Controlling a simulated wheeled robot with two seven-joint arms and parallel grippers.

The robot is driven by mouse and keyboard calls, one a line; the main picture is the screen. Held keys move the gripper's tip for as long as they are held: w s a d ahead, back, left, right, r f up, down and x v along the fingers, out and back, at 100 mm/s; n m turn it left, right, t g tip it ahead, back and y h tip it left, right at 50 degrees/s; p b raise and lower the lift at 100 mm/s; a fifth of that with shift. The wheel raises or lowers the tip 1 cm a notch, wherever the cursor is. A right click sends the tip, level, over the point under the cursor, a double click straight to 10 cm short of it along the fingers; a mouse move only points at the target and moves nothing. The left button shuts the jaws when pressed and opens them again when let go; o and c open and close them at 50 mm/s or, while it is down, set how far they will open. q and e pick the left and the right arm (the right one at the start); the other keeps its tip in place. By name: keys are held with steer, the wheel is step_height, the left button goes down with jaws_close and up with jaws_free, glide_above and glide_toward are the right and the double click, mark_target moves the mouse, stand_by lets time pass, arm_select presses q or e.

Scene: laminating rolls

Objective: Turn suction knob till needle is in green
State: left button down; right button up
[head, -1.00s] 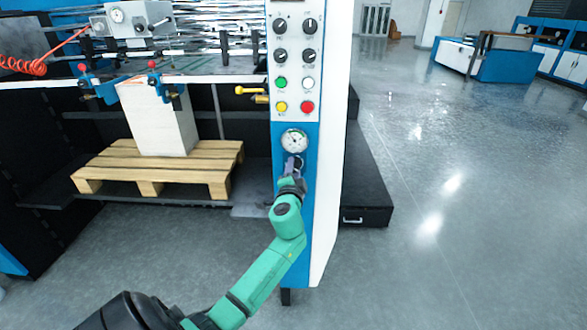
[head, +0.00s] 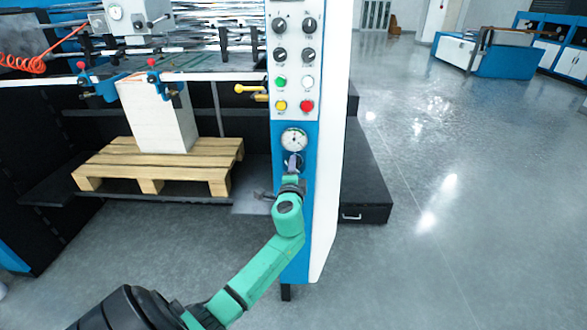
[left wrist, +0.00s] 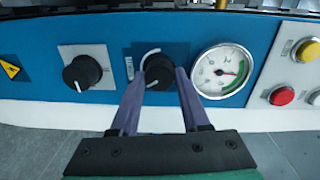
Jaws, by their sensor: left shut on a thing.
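The black suction knob (left wrist: 160,72) sits on the blue panel in the left wrist view, with a white curved scale mark beside it. My left gripper (left wrist: 162,76) is shut on this knob, one purple finger on each side. In the head view my left gripper (head: 293,164) is at the panel just below the gauge (head: 294,139) and hides the knob. The round white gauge also shows right of the knob in the left wrist view (left wrist: 220,71). It has a green arc, and its thin needle appears to point toward the green side. My right gripper is not in view.
A second black knob (left wrist: 82,73) is left of my fingers in the left wrist view. Buttons, including a red one (head: 307,106), are above the gauge. A wooden pallet (head: 150,172) with a white stack is to the left. Open floor (head: 450,220) is to the right.

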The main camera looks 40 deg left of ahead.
arm_select(q)
steer(key=shift+c, duration=1.9)
jaws_free()
steer(key=shift+s+d, duration=0.1)
steer(key=b+v, duration=0.2)
steer(key=v, duration=1.2)
steer(key=shift+s, duration=0.15)
steer(key=shift+d, duration=0.1)
steer(key=s+d+f+g+h, duration=0.2)
steer(key=f, duration=1.1)
steer(key=s+d+f+n+g+h, duration=0.1)
steer(key=s+d+f+g+h, duration=0.15)
steer(key=f, duration=0.95)
steer(key=s+d+f+g+h, duration=0.1)
steer(key=f+g+h, duration=0.15)
steer(key=f, duration=1.05)
steer(key=s+d+f+n+g+h, duration=0.1)
steer(key=s+f+n+g, duration=0.1)
steer(key=s+f, duration=0.4)
steer(key=s+d+f+n+g+h, duration=0.1)
steer(key=s+f, duration=0.5)
steer(key=s, duration=0.7)
steer(key=s+d+f+n+g+h, duration=0.1)
steer(key=s+f+n+g, duration=0.2)
steer(key=s+f, duration=0.4)
steer(key=s, duration=0.2)
steer(key=shift+s+d, duration=0.3)
steer(key=shift+s, duration=0.1)
